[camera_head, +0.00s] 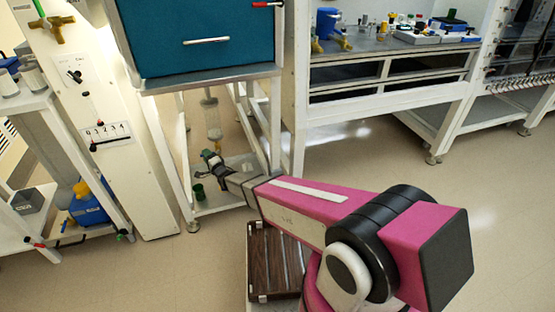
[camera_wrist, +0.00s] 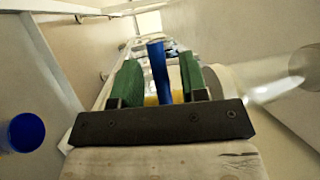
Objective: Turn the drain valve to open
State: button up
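The drain valve's blue lever (camera_wrist: 158,72) stands upright between my gripper's two green finger pads in the wrist view, with a bit of yellow body at its base. My gripper (camera_wrist: 159,66) is open, with a gap showing on each side of the lever, so it is around the lever rather than clamped on it. In the head view my gripper (camera_head: 210,158) is under the teal-fronted cabinet, just below a clear hanging cylinder (camera_head: 212,115). The lever cannot be made out there.
White frame legs (camera_head: 272,125) stand close beside my arm. A small green cup (camera_head: 198,192) is on the low shelf under the gripper. A blue round thing (camera_wrist: 25,132) is at the left of the wrist view. Open floor (camera_head: 480,205) lies to the right.

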jog(key=v, duration=1)
jog(key=w+d+r+n+g+h, duration=0.1)
jog(key=w+d+g+h, duration=0.15)
jog(key=d, duration=0.35)
jog(key=w+d+r+n+g+h, duration=0.1)
jog(key=d+r+h, duration=0.1)
jog(key=d+h, duration=0.35)
jog(key=s+d+r+n+g+h, duration=0.1)
jog(key=s+d+n+g, duration=0.1)
jog(key=d, duration=0.6)
jog(key=s+d+r+n+g+h, duration=0.2)
jog(key=s+d+g, duration=0.1)
jog(key=d, duration=0.5)
jog(key=shift+d+g, duration=0.2)
jog(key=shift+g, duration=0.15)
jog(key=shift+r, duration=0.1)
